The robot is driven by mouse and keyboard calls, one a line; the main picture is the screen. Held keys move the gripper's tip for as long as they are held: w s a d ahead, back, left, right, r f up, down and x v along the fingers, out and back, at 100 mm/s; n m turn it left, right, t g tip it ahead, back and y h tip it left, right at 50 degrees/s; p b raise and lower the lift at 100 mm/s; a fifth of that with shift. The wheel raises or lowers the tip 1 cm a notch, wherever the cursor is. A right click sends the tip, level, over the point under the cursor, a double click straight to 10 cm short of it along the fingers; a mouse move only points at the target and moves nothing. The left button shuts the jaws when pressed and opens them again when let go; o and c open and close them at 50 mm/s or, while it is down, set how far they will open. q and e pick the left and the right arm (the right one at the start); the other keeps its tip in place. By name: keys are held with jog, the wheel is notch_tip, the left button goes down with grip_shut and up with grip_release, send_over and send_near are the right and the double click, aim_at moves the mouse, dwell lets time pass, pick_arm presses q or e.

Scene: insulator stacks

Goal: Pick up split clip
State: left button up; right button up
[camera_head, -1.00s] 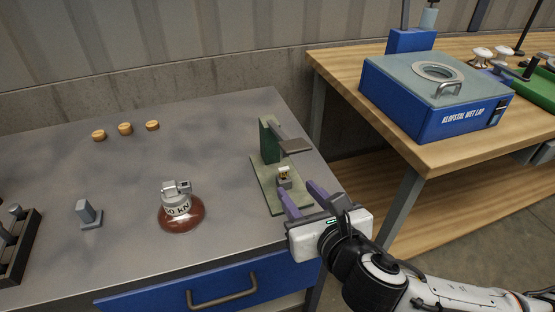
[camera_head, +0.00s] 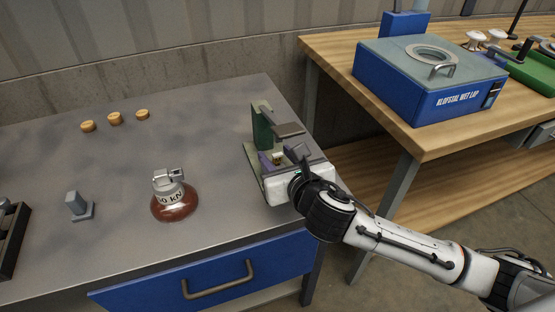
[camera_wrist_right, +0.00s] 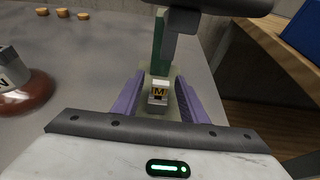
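A small grey piece with a yellow face marked M (camera_wrist_right: 158,92) sits on a green stand (camera_head: 262,128); I take it to be the split clip, but cannot be sure. It also shows, partly hidden, in the head view (camera_head: 278,157). My right gripper (camera_wrist_right: 159,84) is open, its purple fingers on either side of the piece with visible gaps. In the head view, the right gripper (camera_head: 281,160) hides much of the stand's base. My left gripper is not in view.
A grey arm (camera_head: 289,129) of the stand overhangs the piece. A brown insulator with a metal cap (camera_head: 174,199) stands to the left. Several small tan discs (camera_head: 115,118) lie at the back. A small grey fixture (camera_head: 78,206) is at the left. A wooden bench (camera_head: 440,143) is at right.

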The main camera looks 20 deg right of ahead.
grip_shut()
